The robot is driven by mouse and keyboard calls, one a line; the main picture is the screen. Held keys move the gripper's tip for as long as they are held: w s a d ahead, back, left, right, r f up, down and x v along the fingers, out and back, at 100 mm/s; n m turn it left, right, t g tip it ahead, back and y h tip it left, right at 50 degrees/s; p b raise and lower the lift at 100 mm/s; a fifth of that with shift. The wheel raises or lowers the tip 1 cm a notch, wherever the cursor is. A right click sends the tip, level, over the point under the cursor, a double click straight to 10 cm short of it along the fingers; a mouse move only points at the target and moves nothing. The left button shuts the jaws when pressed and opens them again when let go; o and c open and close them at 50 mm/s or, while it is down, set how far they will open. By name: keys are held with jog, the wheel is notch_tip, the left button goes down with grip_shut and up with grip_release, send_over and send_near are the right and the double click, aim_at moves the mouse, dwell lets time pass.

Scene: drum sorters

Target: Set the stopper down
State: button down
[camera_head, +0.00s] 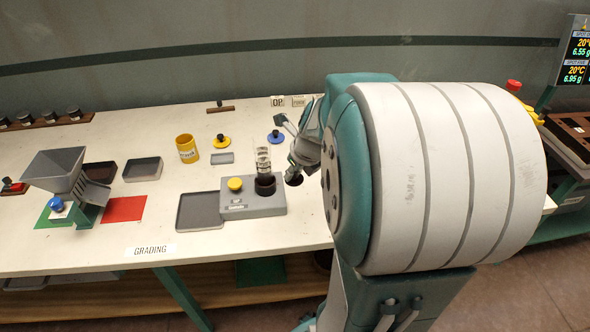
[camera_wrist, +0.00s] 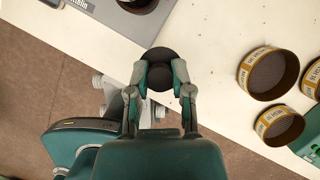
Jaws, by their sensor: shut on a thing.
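The stopper, a dark round piece, sits between my fingertips in the wrist view (camera_wrist: 161,55). In the head view a dark round piece (camera_head: 294,179) shows just under my gripper (camera_head: 301,160), right of the grey machine (camera_head: 240,209). My gripper (camera_wrist: 160,78) is shut on the stopper from both sides, above the white table (camera_head: 300,222). The frames do not show clearly whether the stopper touches the tabletop. My arm hides the table on the right in the head view.
The machine has a yellow button (camera_head: 235,184) and a clear cylinder (camera_head: 263,158) in a dark ring. A grey tray (camera_head: 199,212) lies left of it. A yellow cup (camera_head: 187,148) stands farther back. Several sieves, including one large (camera_wrist: 270,74), lie right in the wrist view.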

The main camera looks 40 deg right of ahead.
jog(key=w+d+f, duration=0.8)
jog(key=shift+d+f, duration=0.25)
jog(key=shift+f, duration=0.05)
jog(key=f, duration=0.1)
jog(key=d+f, duration=0.1)
jog(key=f, duration=0.1)
jog(key=shift+w+d+f, duration=0.1)
jog(key=shift+d+f, duration=0.05)
jog(key=shift+f, duration=0.1)
jog(key=shift+a, duration=0.35)
jog(key=c, duration=0.5)
grip_release()
jog(key=shift+d, duration=0.2)
